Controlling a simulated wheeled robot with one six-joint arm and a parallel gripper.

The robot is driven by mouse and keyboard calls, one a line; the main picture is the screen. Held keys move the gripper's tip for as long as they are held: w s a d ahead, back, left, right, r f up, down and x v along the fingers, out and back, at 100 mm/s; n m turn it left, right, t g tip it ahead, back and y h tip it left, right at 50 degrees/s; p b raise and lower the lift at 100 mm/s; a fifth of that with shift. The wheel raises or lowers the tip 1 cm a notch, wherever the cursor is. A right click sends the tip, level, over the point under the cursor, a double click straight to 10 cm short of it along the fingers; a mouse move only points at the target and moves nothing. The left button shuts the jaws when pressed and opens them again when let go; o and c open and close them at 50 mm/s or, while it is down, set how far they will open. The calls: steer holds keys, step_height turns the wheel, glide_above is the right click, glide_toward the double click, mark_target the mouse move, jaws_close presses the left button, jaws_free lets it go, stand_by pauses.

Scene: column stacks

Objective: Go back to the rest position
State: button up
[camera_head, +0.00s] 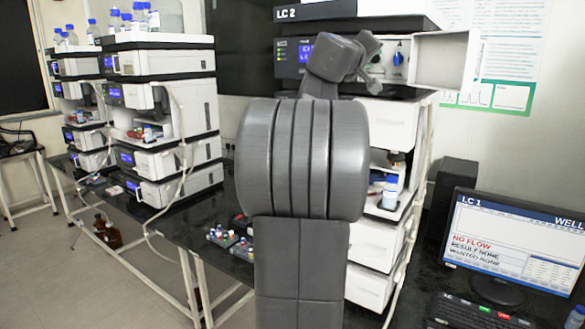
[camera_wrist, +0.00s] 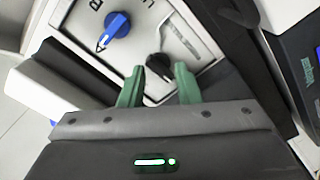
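My gripper (camera_wrist: 160,70) shows in the wrist view as two green fingers standing apart with a gap between them. It is open, with nothing held. Beyond the fingertips is a pale panel (camera_wrist: 192,32) with a blue knob (camera_wrist: 117,25) and a black knob (camera_wrist: 158,64). The black knob appears between the fingertips; I cannot tell whether they touch it. In the head view my grey arm fills the middle and reaches up to the LC 2 unit. The blue knob (camera_head: 398,57) shows there too, beside the arm's end. My fingers are hidden in that view.
An open white door (camera_head: 445,60) stands just right of the arm's end. Instrument stacks (camera_head: 165,62) with bottles on top stand at left on a black bench. Small colored vials (camera_head: 222,236) sit near my arm. A monitor (camera_head: 515,240) reading "NO FLOW" stands at right.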

steer(key=m, duration=0.5)
steer(key=shift+s+d+r+m+p, duration=0.1)
steer(key=shift+m+p, duration=0.75)
steer(key=shift+m, duration=1.55)
